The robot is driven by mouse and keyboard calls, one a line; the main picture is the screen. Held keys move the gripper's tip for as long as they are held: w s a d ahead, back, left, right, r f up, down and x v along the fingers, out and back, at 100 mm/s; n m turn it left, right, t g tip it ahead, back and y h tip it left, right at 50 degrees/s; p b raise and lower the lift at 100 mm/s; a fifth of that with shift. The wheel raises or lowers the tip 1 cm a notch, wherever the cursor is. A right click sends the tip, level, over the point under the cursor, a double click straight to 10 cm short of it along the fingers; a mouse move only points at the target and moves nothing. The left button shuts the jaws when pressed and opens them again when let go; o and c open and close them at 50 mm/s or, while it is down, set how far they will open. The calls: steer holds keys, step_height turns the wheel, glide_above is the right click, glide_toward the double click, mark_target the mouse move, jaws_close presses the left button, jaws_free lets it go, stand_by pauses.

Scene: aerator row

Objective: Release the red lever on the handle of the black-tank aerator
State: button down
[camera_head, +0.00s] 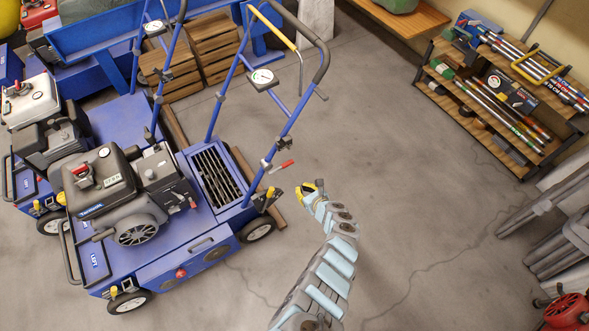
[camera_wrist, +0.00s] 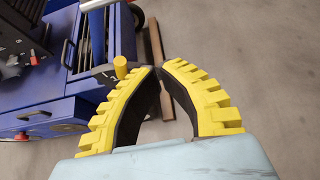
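The black-tank aerator is the nearer blue machine, with its black fuel tank (camera_head: 103,180) over the engine. Its blue handle rises at the back to a dark grip. The red lever (camera_head: 284,166) sticks out to the right from a clamp low on the right handle bar. My gripper (camera_head: 311,187) is just right of and slightly below the lever in the head view, apart from it. In the wrist view, my gripper's yellow, dark-lined fingers (camera_wrist: 160,70) curve close together at the tips, with nothing seen held. I do not make out the red lever there.
A second blue aerator with a light tank (camera_head: 30,100) stands close on the left. Wooden pallets (camera_head: 195,62) are behind. A shelf (camera_head: 505,150) with tools and boxes stands at the right. The concrete floor (camera_head: 390,150) between is clear.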

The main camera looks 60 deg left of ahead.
mark_target(281, 167)
steer(key=shift+s+a+r, duration=0.1)
steer(key=shift+s+r, duration=0.05)
steer(key=shift+r, duration=0.05)
steer(key=b+x, duration=0.9)
steer(key=x, duration=0.1)
steer(key=shift+a+r+p, duration=0.2)
steer(key=shift+r+p, duration=0.55)
steer(key=shift+r, duration=0.25)
steer(key=shift+a+r+p, duration=0.15)
steer(key=shift+r+p, duration=0.6)
steer(key=shift+r, duration=0.2)
